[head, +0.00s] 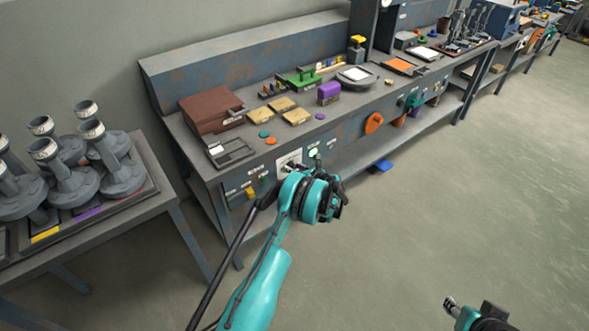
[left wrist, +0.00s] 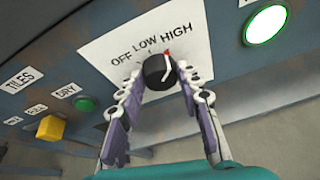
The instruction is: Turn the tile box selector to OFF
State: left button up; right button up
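The tile box selector (left wrist: 157,71) is a round black knob on a white plate marked OFF, LOW and HIGH (left wrist: 120,40). Its red pointer tip is beside the word HIGH. My left gripper (left wrist: 159,75) has one purple-grey finger on each side of the knob, with the tips close to its edges. I cannot tell whether they press on it.
Left of the plate are a TILES label (left wrist: 20,80), a green button (left wrist: 85,103) marked DRY and a yellow block-shaped knob (left wrist: 50,129). A lit round lamp (left wrist: 265,24) is at the right. An orange wheel (head: 373,123) is farther along the bench front. The floor (head: 450,190) is mostly clear.

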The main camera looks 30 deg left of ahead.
pick_arm(q)
jog(key=shift+c, duration=0.5)
jog(key=shift+s+a+f+n+t, duration=0.15)
jog(key=shift+n+t, duration=1)
jog(key=shift+n, duration=0.85)
jog(key=shift+s+d+f+n+t, duration=0.1)
jog(key=shift+n+t, duration=1.1)
jog(key=shift+n, duration=0.8)
jog(key=shift+s+a+f+n+t, duration=0.15)
jog(key=shift+n+t, duration=1)
jog(key=shift+n, duration=0.85)
jog(key=o, duration=1.1)
jog(key=shift+o, duration=0.2)
